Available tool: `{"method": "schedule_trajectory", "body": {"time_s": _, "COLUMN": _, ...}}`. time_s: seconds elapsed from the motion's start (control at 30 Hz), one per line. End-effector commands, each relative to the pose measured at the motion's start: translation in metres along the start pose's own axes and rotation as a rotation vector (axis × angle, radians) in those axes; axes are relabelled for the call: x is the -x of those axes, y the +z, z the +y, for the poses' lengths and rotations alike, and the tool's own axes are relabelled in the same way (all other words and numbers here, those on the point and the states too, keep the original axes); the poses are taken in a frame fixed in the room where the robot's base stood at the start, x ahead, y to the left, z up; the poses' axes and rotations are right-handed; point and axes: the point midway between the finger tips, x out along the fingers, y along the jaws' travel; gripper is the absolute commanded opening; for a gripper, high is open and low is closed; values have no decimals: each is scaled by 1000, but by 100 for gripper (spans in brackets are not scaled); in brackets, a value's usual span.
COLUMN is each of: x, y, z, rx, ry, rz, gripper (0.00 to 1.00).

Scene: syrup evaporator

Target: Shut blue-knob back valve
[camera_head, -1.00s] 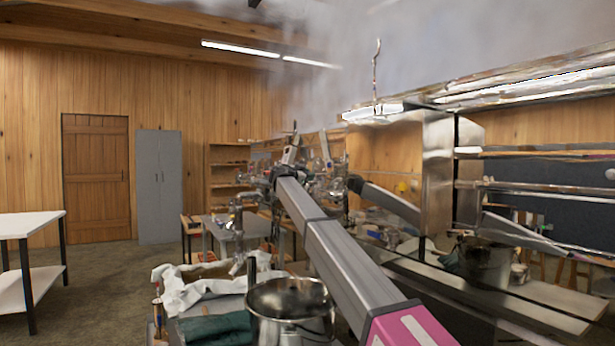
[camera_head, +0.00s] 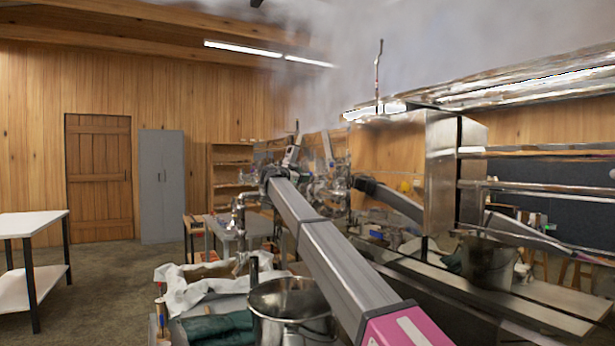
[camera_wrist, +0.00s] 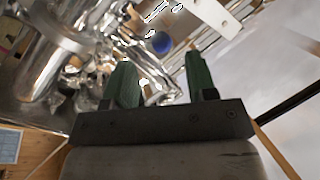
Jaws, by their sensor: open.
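In the wrist view my gripper (camera_wrist: 160,82) has its two green fingers apart with nothing held between them. Shiny metal pipework surrounds the knob, with a thick pipe (camera_wrist: 68,45) to the left. In the head view my arm reaches forward to the cluster of metal fittings (camera_head: 325,185) on the evaporator. There my gripper and the blue knob are too small and covered to make out clearly.
A steel pot (camera_head: 290,305) stands on a cart in front, beside a white cloth (camera_head: 195,288) and a dark green cloth (camera_head: 218,327). The steel evaporator (camera_head: 442,190) stands along the right, with steam above. A white-topped table (camera_head: 30,226) is at the left; the floor beside it is open.

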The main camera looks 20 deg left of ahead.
Motion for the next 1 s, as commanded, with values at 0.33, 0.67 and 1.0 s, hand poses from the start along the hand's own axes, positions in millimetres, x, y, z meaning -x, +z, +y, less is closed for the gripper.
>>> {"method": "schedule_trajectory", "body": {"time_s": 0.33, "x": 53, "y": 0, "z": 0, "rx": 0, "ry": 0, "rz": -1, "gripper": 52}}
{"method": "schedule_trajectory", "body": {"time_s": 0.67, "x": 54, "y": 0, "z": 0, "rx": 3, "ry": 0, "rz": 0, "gripper": 58}}
{"method": "schedule_trajectory", "body": {"time_s": 1.0, "x": 54, "y": 1, "z": -2, "rx": 378, "ry": 10, "rz": 3, "gripper": 58}}
